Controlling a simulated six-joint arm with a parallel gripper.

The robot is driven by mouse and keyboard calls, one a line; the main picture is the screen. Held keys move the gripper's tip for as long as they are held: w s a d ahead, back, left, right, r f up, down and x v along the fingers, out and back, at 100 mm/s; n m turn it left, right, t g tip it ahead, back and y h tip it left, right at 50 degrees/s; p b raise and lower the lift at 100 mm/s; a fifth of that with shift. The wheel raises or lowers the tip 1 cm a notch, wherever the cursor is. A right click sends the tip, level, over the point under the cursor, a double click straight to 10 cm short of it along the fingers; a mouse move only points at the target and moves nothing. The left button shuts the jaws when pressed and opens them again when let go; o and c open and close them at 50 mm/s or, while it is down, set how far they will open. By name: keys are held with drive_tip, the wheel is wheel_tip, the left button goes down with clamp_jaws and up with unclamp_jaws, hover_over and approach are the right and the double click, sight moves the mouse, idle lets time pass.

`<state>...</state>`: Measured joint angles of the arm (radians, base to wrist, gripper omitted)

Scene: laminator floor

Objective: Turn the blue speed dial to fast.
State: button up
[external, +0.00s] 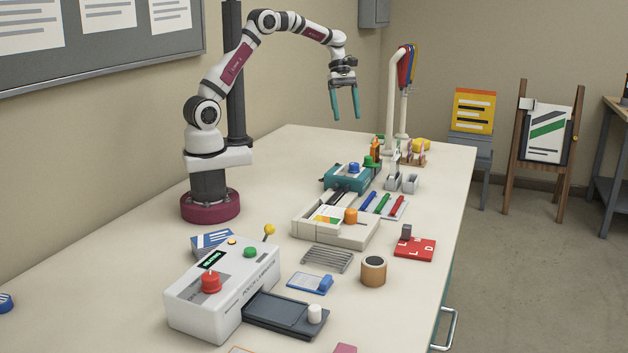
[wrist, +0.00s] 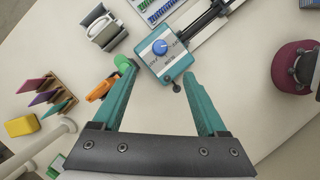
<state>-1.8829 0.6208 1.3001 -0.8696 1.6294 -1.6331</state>
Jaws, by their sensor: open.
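The blue speed dial (external: 354,168) sits on top of a teal box (external: 338,182) in the middle of the table. In the wrist view the dial (wrist: 160,47) shows a light pointer mark and printed labels around it on the teal box (wrist: 175,66); the labels are too small to read. My gripper (external: 345,118) is open and empty, with teal fingers pointing down, well above the table. In the wrist view its fingertips (wrist: 159,72) spread to either side of the teal box, and the dial lies beyond them, untouched.
A green knob (external: 370,162) and an orange piece stand close beside the teal box. A white laminator (external: 222,290) with a red knob stands in front. A cream tray (external: 345,235), pens (external: 385,203) and a white post (external: 392,110) with hanging tools surround it.

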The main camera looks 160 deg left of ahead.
sight(354, 168)
drive_tip(key=x, duration=1.5)
drive_tip(key=shift+f, duration=0.4)
clamp_jaws()
